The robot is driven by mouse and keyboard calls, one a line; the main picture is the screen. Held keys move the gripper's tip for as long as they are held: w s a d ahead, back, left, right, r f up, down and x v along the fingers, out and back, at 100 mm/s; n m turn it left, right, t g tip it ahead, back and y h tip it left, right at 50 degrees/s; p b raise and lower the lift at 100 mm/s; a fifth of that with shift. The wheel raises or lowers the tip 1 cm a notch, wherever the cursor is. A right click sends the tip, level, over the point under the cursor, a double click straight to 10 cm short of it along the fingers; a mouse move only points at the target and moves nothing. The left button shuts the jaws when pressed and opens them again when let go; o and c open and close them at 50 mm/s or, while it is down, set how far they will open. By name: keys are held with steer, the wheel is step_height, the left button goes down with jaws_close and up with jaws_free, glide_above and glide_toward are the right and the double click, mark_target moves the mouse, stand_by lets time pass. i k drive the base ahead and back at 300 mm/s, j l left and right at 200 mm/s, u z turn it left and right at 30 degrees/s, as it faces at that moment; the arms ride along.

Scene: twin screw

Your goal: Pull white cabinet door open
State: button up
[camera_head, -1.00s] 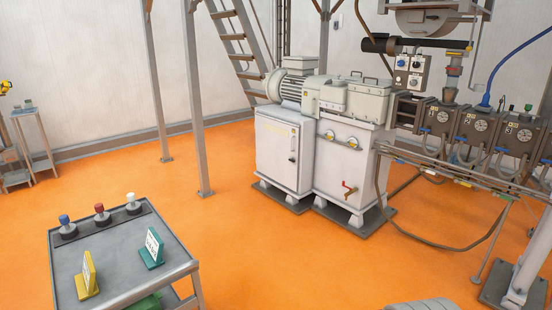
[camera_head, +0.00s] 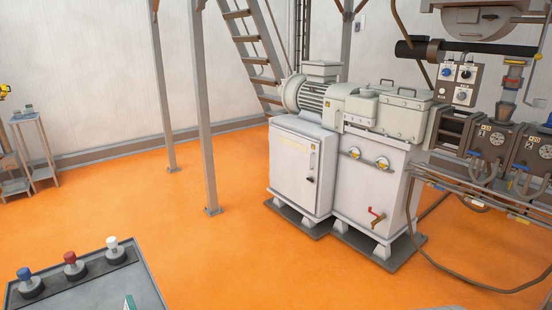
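The white cabinet (camera_head: 292,172) stands at the centre of the view, under the grey motor. Its door (camera_head: 296,176) faces me and looks closed. A dark upright handle (camera_head: 311,163) is on the door's right side, with a small dark spot below it. A second white cabinet (camera_head: 372,190) with gauges and a red valve handle joins it on the right. My gripper is not in view.
A grey cart (camera_head: 90,289) with blue, red and white knobs stands at the lower left. Grey posts (camera_head: 207,120) and a stair (camera_head: 250,50) rise left of the cabinet. Orange floor (camera_head: 230,255) is clear before it. Cables (camera_head: 450,260) hang at the right.

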mark_target(294, 159)
steer(key=i, duration=2.1)
steer(key=i+j, duration=0.1)
steer(key=i, duration=1.95)
steer(key=l+z, duration=0.05)
steer(key=l, duration=0.05)
